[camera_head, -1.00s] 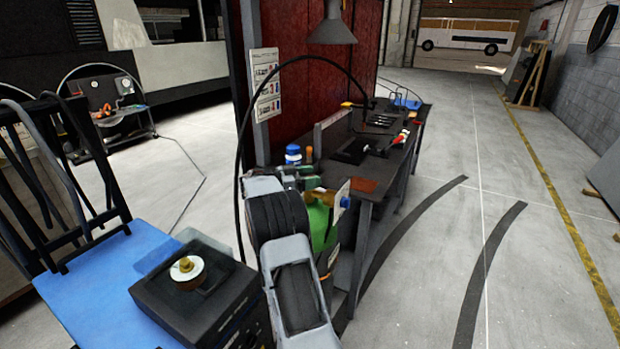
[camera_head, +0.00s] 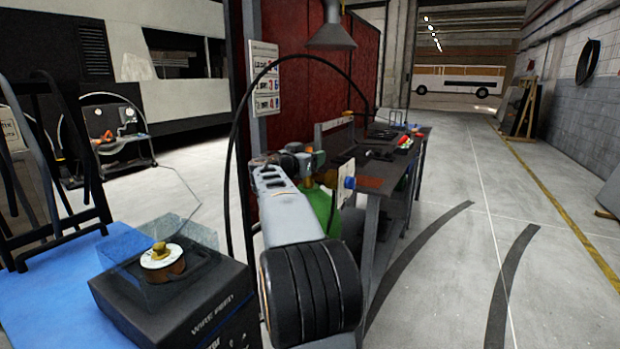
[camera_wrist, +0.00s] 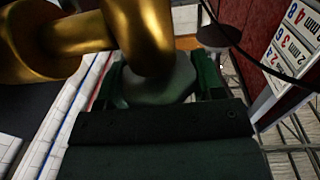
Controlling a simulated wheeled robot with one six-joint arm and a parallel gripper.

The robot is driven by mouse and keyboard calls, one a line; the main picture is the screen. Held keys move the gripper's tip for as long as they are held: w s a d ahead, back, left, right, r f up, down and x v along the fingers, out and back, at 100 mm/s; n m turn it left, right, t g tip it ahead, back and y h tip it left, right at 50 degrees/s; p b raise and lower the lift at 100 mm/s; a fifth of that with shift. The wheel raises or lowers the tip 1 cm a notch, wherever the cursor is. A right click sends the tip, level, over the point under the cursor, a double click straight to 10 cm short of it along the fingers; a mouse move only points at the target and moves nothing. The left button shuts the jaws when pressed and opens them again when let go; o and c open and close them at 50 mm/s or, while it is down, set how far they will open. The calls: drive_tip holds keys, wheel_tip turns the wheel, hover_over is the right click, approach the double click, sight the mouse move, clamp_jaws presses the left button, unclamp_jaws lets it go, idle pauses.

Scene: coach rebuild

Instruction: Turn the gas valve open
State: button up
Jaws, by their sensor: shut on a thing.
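The green gas cylinder (camera_head: 322,208) stands beside the workbench in the head view, partly hidden behind my arm. Brass fittings (camera_wrist: 140,35) fill the top left of the wrist view. Below them a grey-green rounded knob (camera_wrist: 158,88), which looks like the gas valve's handle, sits between the green fingers of my gripper (camera_wrist: 160,92). My gripper is shut on this knob. In the head view my gripper (camera_head: 313,161) is small, at the top of the cylinder. How far the valve is turned cannot be told.
The dark workbench (camera_head: 372,152) with tools runs behind the cylinder. A black hose (camera_head: 243,125) arches over it. A black box (camera_head: 185,300) and blue surface (camera_head: 50,290) are at lower left. The concrete floor (camera_head: 440,270) on the right is clear.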

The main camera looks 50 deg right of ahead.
drive_tip(key=shift+f+n+t+y+b, duration=0.1)
drive_tip(key=shift+n+t+y+b, duration=0.2)
drive_tip(key=shift+n+t+b, duration=0.6)
drive_tip(key=shift+t+b, duration=0.3)
drive_tip(key=shift+t, duration=0.1)
drive_tip(key=o, duration=0.9)
drive_tip(key=b+v, duration=0.1)
drive_tip(key=v, duration=1.2)
drive_tip(key=shift+a, duration=0.4)
